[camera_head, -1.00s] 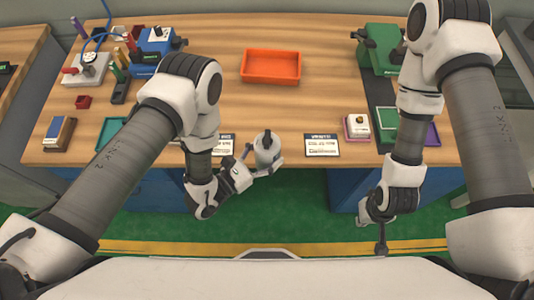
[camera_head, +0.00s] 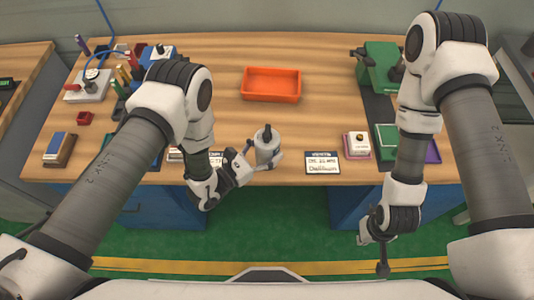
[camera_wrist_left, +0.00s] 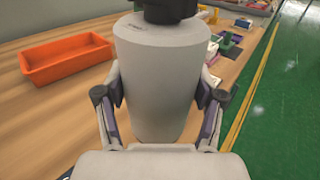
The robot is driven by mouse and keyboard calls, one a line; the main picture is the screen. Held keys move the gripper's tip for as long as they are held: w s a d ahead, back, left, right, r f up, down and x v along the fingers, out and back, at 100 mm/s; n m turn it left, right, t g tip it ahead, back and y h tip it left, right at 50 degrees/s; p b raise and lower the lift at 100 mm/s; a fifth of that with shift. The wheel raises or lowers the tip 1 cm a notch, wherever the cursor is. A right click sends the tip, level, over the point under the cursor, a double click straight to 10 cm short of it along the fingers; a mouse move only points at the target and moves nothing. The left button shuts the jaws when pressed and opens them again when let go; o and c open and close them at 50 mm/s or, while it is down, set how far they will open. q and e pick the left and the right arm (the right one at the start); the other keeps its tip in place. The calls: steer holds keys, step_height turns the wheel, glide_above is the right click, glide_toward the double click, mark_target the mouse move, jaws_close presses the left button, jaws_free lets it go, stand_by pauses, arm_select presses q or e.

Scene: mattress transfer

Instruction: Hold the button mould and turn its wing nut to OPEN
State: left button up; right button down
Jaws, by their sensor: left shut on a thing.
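The button mould (camera_head: 267,152) is a grey-white cylinder with a dark wing nut (camera_head: 267,131) on top. It is upright at the front edge of the workbench in the head view. My left gripper (camera_head: 263,163) is shut around its sides. In the left wrist view the mould (camera_wrist_left: 158,80) stands between the two fingers, and the dark wing nut (camera_wrist_left: 168,10) is cut off by the top edge. Any OPEN mark is too small to read. My right gripper (camera_head: 375,250) hangs low in front of the bench at the right, away from the mould; its fingers are unclear.
An orange tray (camera_head: 271,97) lies behind the mould, also at left in the left wrist view (camera_wrist_left: 65,58). A label card (camera_head: 322,168) and a pink-based block (camera_head: 356,145) are to its right. A green machine (camera_head: 380,66) stands back right. The bench middle is clear.

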arm_select(q)
steer(key=w+b, duration=0.2)
steer(key=w, duration=0.6)
stand_by(0.6)
steer(key=shift+f, duration=0.1)
steer(key=shift+f+b, duration=0.7)
steer(key=shift+b, duration=0.1)
steer(key=shift+f+b, duration=0.45)
steer(key=shift+f, duration=0.25)
steer(key=shift+f+b, duration=0.65)
steer(key=shift+f, duration=0.25)
